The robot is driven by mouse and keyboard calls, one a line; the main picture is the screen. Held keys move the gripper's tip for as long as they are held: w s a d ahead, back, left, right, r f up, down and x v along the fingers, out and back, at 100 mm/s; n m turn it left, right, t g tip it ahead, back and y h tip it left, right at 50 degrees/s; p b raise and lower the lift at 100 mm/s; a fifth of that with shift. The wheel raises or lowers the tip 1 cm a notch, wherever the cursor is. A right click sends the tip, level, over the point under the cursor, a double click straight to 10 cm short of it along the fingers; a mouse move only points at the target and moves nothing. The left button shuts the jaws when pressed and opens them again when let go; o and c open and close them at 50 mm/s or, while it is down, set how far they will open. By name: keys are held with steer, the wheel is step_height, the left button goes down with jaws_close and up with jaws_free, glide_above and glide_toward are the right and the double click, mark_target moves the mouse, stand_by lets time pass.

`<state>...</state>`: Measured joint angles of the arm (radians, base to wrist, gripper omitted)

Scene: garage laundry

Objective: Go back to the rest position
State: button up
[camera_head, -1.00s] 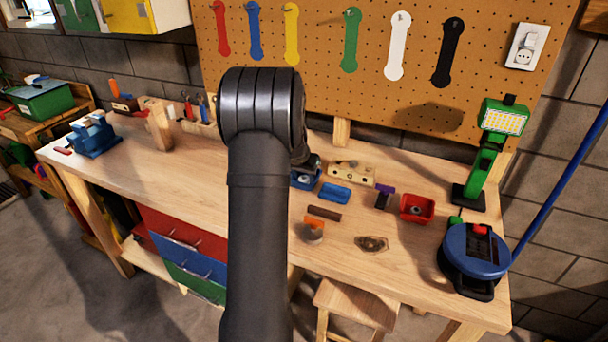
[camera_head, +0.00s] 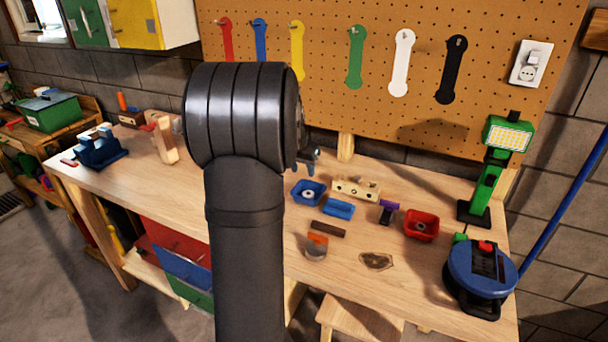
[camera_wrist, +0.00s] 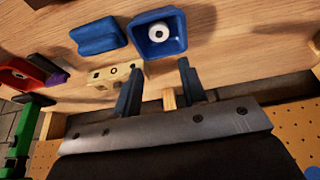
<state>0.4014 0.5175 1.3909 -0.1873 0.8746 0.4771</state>
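My gripper (camera_wrist: 160,92) shows in the wrist view with its two dark blue fingers apart and nothing between them. In the head view my arm hides most of it; only a small part (camera_head: 309,160) shows past the arm, above the back of the workbench (camera_head: 400,267). A blue bin (camera_head: 303,186) with a white round piece in it stands on the bench below and in front of the gripper. The bin also shows in the wrist view (camera_wrist: 174,52).
Near the bin are a wooden block with holes (camera_head: 356,189), a blue block (camera_head: 339,210), a red bin (camera_head: 432,228) and a dark bar (camera_head: 327,229). A green work lamp (camera_head: 481,187) and a blue round device (camera_head: 463,268) stand at right. A pegboard (camera_head: 480,110) rises behind.

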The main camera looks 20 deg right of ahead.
mark_target(310, 191)
stand_by(0.4)
steer(key=x, duration=1.1)
steer(key=shift+w+d+f, duration=0.1)
steer(key=shift+w+d, duration=0.05)
steer(key=shift+r, duration=0.65)
